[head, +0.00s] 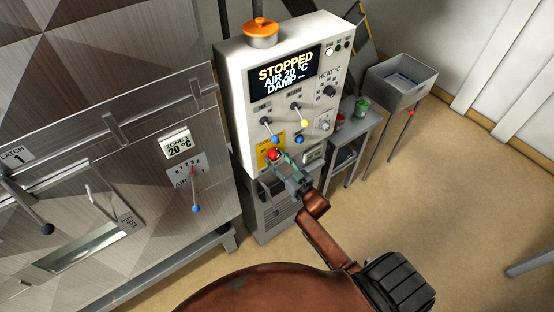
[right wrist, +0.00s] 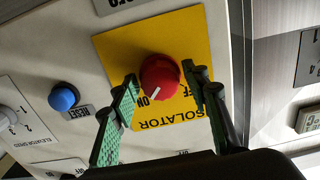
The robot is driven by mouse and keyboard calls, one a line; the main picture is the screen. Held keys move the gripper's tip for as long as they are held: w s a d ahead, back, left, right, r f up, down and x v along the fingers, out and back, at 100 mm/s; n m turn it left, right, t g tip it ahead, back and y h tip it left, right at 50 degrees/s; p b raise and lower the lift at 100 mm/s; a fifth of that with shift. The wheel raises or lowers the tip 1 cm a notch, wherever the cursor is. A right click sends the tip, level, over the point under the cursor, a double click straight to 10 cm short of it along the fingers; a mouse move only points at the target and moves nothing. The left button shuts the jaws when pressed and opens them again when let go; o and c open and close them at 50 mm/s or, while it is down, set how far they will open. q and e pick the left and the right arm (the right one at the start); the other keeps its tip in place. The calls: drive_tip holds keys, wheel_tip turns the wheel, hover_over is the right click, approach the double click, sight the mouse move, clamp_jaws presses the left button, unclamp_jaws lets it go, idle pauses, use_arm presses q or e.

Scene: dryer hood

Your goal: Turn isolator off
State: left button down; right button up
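The isolator is a red round knob (head: 273,154) on a yellow plate (head: 264,142) low on the front of the white control box. In the right wrist view the red knob (right wrist: 160,77) has a white pointer mark aimed toward the word ON; the OFF lettering is partly hidden by a finger. My right gripper (head: 282,161) is at the knob. In the right wrist view its green-padded fingers (right wrist: 158,76) stand on either side of the knob, apart, with a small gap visible on each side. My left gripper is not in view.
The control box display (head: 286,73) reads STOPPED, AIR 20 °C, DAMP. A blue reset button (right wrist: 63,97) sits beside the yellow plate. A side table (head: 352,130) and grey bin (head: 400,82) stand right; open floor lies further right.

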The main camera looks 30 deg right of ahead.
drive_tip(key=c, duration=0.9)
drive_tip(key=shift+o, duration=0.2)
drive_tip(key=shift+n, duration=0.4)
drive_tip(key=n, duration=0.2)
drive_tip(key=shift+n, duration=0.4)
drive_tip(key=n, duration=0.3)
drive_tip(key=shift+d+n+b, duration=0.1)
drive_tip(key=shift+n+b, duration=0.3)
drive_tip(key=n+b, duration=0.1)
drive_tip(key=n, duration=0.4)
drive_tip(key=shift+b, duration=0.35)
drive_tip(key=n+b, duration=0.1)
drive_tip(key=n, duration=0.4)
drive_tip(key=shift+b, duration=0.35)
drive_tip(key=shift+n, duration=0.4)
